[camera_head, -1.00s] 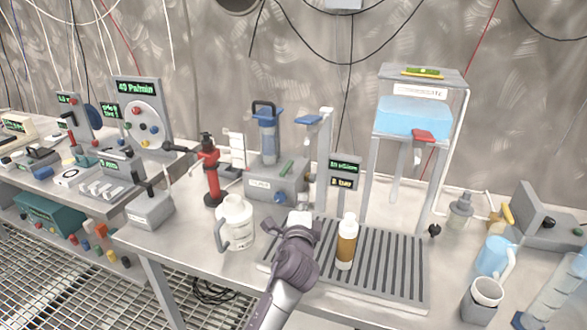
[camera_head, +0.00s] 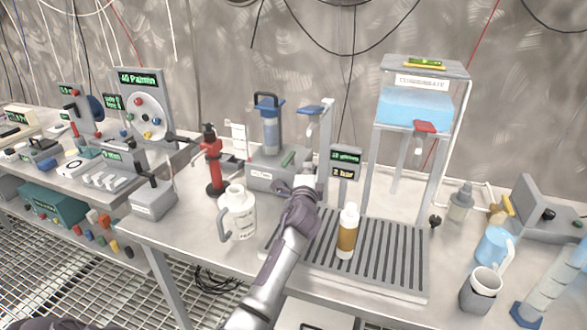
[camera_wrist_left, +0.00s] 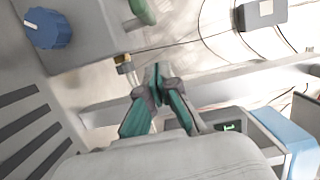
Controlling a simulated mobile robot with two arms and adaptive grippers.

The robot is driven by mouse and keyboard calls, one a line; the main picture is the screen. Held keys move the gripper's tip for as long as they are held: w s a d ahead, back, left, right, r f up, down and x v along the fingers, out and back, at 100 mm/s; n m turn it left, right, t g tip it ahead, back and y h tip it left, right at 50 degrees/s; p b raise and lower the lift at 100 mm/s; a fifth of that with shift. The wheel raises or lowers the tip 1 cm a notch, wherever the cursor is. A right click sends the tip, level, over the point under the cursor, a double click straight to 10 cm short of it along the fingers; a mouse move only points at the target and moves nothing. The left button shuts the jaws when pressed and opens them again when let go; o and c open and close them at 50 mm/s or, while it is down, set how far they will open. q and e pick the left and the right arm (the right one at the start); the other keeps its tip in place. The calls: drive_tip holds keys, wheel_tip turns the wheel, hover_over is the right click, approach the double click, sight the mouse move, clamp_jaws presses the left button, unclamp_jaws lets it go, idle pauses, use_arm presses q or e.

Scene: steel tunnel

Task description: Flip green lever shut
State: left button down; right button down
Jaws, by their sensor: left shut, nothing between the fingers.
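The green lever (camera_head: 288,159) sits on top of a grey box (camera_head: 262,178) that carries a clear cylinder with a blue top. It also shows at the top edge of the left wrist view (camera_wrist_left: 143,10), partly cut off. My left gripper (camera_head: 305,186) is in front of the box's right side, below and right of the lever. In the left wrist view its fingertips (camera_wrist_left: 157,82) are together with nothing between them, apart from the lever. A blue knob (camera_wrist_left: 47,28) is on the box face. My right gripper is not in view.
A brown-filled bottle (camera_head: 347,232) stands on a slotted grey tray (camera_head: 400,275) beside my left arm. A white jug (camera_head: 238,212) stands to its left. A grey post (camera_head: 326,140) and a small display (camera_head: 345,165) rise just right of the box.

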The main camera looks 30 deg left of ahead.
sight(284, 167)
use_arm(q)
drive_tip(key=a, duration=0.2)
drive_tip(key=s+a, duration=0.1)
drive_tip(key=shift+s+a+p, duration=0.1)
drive_tip(key=shift+a+p, duration=0.25)
drive_tip(key=shift+p, duration=0.05)
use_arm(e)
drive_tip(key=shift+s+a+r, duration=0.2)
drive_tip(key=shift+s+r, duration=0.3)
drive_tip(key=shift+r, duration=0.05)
